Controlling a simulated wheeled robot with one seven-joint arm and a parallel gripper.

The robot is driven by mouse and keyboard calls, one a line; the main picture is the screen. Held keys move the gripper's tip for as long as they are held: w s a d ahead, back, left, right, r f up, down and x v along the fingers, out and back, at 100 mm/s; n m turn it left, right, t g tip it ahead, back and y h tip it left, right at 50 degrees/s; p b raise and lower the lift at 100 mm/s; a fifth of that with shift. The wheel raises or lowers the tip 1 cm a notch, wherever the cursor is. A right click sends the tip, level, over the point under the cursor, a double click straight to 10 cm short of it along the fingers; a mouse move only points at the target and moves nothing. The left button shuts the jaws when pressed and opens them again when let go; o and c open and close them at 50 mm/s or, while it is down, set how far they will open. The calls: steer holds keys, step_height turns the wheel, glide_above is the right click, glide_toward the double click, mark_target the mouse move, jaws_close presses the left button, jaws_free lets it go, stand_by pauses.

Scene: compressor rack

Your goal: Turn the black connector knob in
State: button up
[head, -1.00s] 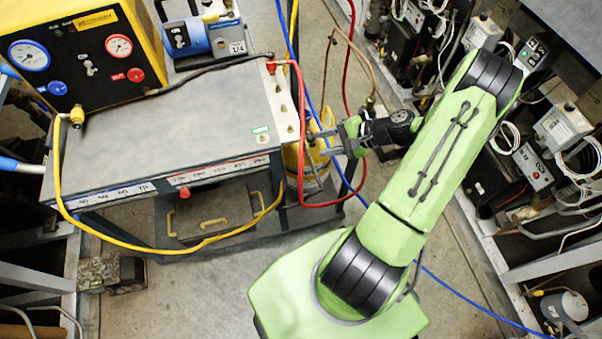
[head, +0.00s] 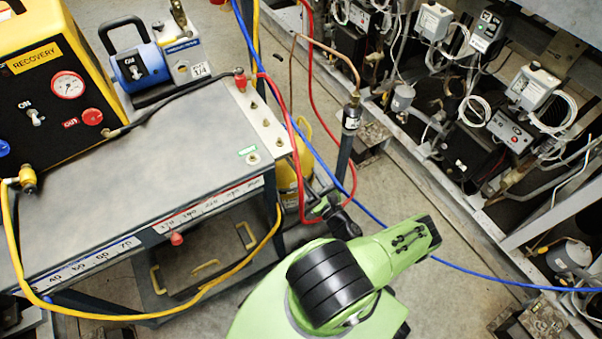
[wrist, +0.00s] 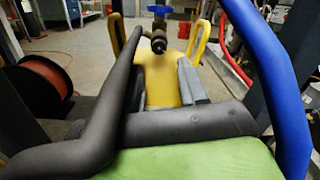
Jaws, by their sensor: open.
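The black connector knob (wrist: 158,43) shows end-on in the wrist view, below a blue valve handle (wrist: 160,11) at the top of the yellow cylinder (wrist: 160,72). In the head view the yellow cylinder (head: 290,172) stands beside the cart; I cannot make out the knob there. My gripper (wrist: 163,92) is open and points at the cylinder, with the knob beyond its fingers. One grey finger shows on the right; a black hose crosses in front of the left side and hides the other. In the head view my gripper (head: 318,203) is low beside the cylinder, partly hidden by hoses.
A blue hose (wrist: 268,75) runs close on the right in the wrist view, and the black hose (wrist: 105,110) close on the left. The grey cart (head: 150,180) stands left in the head view. A red hose (head: 301,165) hangs near my gripper. The compressor rack (head: 520,120) lines the right.

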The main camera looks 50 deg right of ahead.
mark_target(297, 159)
steer(key=x, duration=0.6)
steer(key=shift+w, duration=0.35)
steer(key=shift+w+d+n, duration=0.1)
steer(key=shift+w+n, duration=0.2)
steer(key=shift+n, duration=0.1)
steer(key=n, duration=0.6)
steer(key=n+p, duration=0.1)
steer(key=n, duration=0.3)
steer(key=shift+r+n, duration=0.15)
steer(key=shift+n, duration=0.25)
steer(key=n, duration=0.9)
steer(key=shift+n+p, duration=0.3)
steer(key=shift+p, duration=0.05)
jaws_close()
